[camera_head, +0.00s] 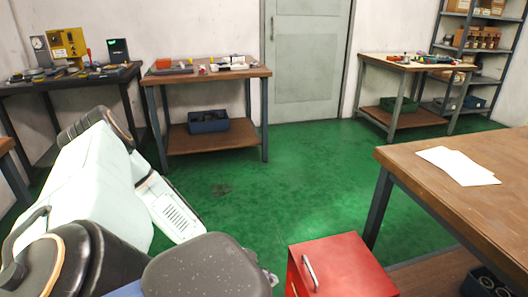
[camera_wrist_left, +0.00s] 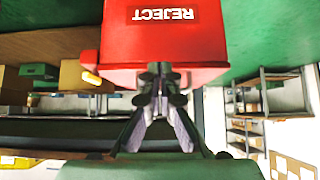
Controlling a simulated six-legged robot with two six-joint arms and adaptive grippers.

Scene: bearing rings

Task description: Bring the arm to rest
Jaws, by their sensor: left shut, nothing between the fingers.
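My left arm (camera_head: 95,185) comes in from the left in the head view, with its white and dark links folded in the lower left. Its fingers are not clear there, hidden behind the dark links. In the left wrist view my left gripper (camera_wrist_left: 158,78) is shut, with its fingertips together and nothing between them. Past the fingertips is a red box (camera_wrist_left: 215,45) with an upside-down REJECT label (camera_wrist_left: 164,15); I cannot tell whether they touch. My right gripper is in neither view.
In the head view a red box with a handle (camera_head: 345,268) stands at the lower middle. A wooden table (camera_head: 475,205) with white papers (camera_head: 458,166) is at the right. Benches with tools (camera_head: 215,75) line the back wall near a grey door (camera_head: 305,60). The green floor (camera_head: 290,170) between is clear.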

